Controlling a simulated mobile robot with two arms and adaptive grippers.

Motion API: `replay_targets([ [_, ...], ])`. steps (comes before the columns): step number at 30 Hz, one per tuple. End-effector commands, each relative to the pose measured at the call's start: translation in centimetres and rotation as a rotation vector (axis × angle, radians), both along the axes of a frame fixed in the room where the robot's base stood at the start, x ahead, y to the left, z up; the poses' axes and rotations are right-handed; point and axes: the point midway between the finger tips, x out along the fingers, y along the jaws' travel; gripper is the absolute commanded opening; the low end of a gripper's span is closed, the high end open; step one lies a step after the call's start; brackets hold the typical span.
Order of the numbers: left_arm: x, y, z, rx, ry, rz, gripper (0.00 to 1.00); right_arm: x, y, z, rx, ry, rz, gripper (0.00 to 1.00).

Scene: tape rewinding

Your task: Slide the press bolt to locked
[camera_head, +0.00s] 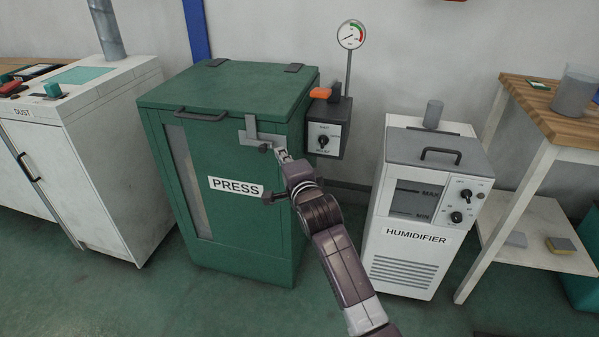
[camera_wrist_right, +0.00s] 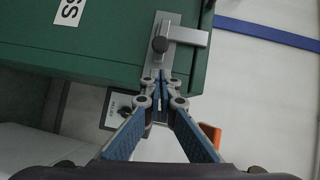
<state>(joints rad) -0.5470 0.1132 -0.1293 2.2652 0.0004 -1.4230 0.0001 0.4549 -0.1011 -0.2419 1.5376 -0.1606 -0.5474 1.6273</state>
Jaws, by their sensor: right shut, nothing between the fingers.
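The green press (camera_head: 225,155) stands left of centre with its lid down. My left gripper is not in view.
A control box (camera_head: 327,132) with a dial, an orange lever (camera_head: 321,92) and a gauge (camera_head: 351,35) is right of the press. The white humidifier (camera_head: 420,215) stands further right, the dust cabinet (camera_head: 85,150) at left. The press handle (camera_head: 200,115) juts from the lid's front.

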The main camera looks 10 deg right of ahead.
Motion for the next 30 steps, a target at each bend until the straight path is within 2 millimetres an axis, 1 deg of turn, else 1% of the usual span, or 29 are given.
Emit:
replay_targets([
  [1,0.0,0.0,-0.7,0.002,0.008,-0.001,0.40,0.0,-0.2,0.2,0.000,0.001,0.000,0.00],
  [3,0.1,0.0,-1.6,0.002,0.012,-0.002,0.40,-1.4,-0.3,0.2,0.004,0.002,0.000,0.00],
  [12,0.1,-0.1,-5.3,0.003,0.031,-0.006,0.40,-6.5,-1.3,0.8,0.003,0.001,0.000,0.00],
  [18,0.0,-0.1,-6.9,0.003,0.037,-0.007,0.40,-8.9,-1.7,1.0,0.002,0.000,0.000,0.00],
  [23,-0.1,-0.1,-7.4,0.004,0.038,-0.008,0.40,-9.7,-1.9,1.1,0.001,0.000,0.000,0.00],
  [30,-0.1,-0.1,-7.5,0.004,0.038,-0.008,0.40,-9.8,-1.9,1.1,0.001,0.000,0.000,0.00],
])
